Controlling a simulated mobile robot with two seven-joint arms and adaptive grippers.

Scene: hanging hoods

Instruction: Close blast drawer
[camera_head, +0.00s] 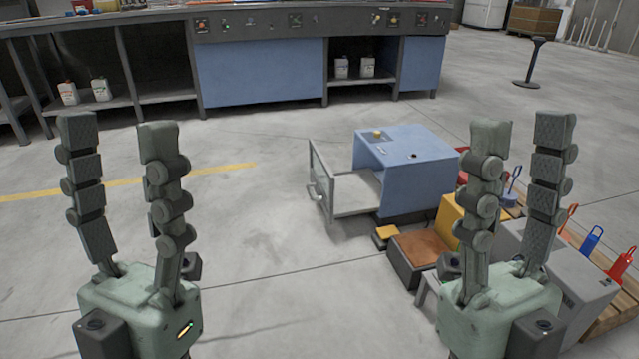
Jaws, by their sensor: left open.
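The blast cabinet (415,155) is a blue box on the floor right of centre, with a yellow knob on its top. Its drawer (352,195) is pulled out to the left, with a grey tray floor, a clear front panel and a handle (317,192) on the front. My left gripper (118,125) is open and empty at the left, well apart from the drawer. My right gripper (522,130) is open and empty at the right, its fingers in front of the things right of the cabinet. No contact with the drawer shows.
A long workbench (265,72) with blue panels and white bottles stands at the back. A brown-topped box (420,250), a yellow block and a pallet (613,318) with coloured tools lie near the cabinet at the right. The floor between my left gripper and the drawer is clear.

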